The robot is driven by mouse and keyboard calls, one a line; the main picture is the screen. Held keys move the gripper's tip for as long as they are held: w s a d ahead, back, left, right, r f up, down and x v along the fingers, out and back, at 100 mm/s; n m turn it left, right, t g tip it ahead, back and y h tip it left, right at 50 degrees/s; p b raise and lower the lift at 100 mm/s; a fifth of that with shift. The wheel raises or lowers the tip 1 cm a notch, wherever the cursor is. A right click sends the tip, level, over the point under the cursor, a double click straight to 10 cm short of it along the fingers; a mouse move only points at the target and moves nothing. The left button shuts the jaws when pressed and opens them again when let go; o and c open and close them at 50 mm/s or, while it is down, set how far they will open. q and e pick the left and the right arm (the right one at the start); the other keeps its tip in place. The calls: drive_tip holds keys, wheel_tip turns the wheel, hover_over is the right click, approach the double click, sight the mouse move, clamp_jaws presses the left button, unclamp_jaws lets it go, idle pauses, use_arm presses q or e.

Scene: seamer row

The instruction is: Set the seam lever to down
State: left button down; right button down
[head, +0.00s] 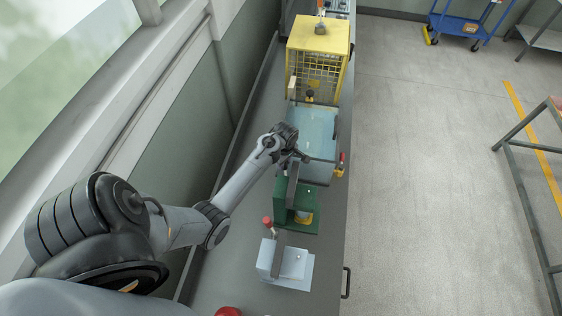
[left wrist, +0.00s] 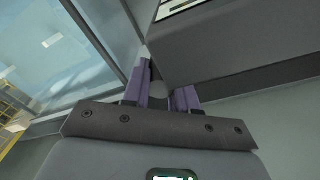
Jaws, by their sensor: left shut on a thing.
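The green machine (head: 294,205) stands on the bench with a dark grey upright head (head: 292,186). My left gripper (head: 300,158) is at the far upper side of that head. In the left wrist view the purple fingers of my left gripper (left wrist: 168,80) are close together beside a large dark grey block (left wrist: 235,45). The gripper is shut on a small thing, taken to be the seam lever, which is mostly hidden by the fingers. I cannot tell the lever's angle. My right gripper is not in view.
A pale machine with a red-knobbed lever (head: 268,222) stands nearer on the bench. A clear-panelled station (head: 315,130) and a yellow cage (head: 320,65) stand beyond. A small red-topped post (head: 340,158) is at the bench's right edge.

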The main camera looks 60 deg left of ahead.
use_arm(q)
drive_tip(key=shift+w+d+r, duration=0.1)
drive_tip(key=shift+w+d, duration=0.05)
drive_tip(key=shift+w, duration=0.05)
drive_tip(key=c, duration=0.9)
unclamp_jaws()
drive_tip(key=r, duration=0.3)
drive_tip(key=r+b, duration=0.1)
drive_tip(key=r, duration=0.2)
drive_tip(key=d+r+b, duration=0.1)
drive_tip(key=r, duration=0.2)
drive_tip(key=shift+d+r, duration=0.1)
drive_tip(key=shift+r, duration=0.75)
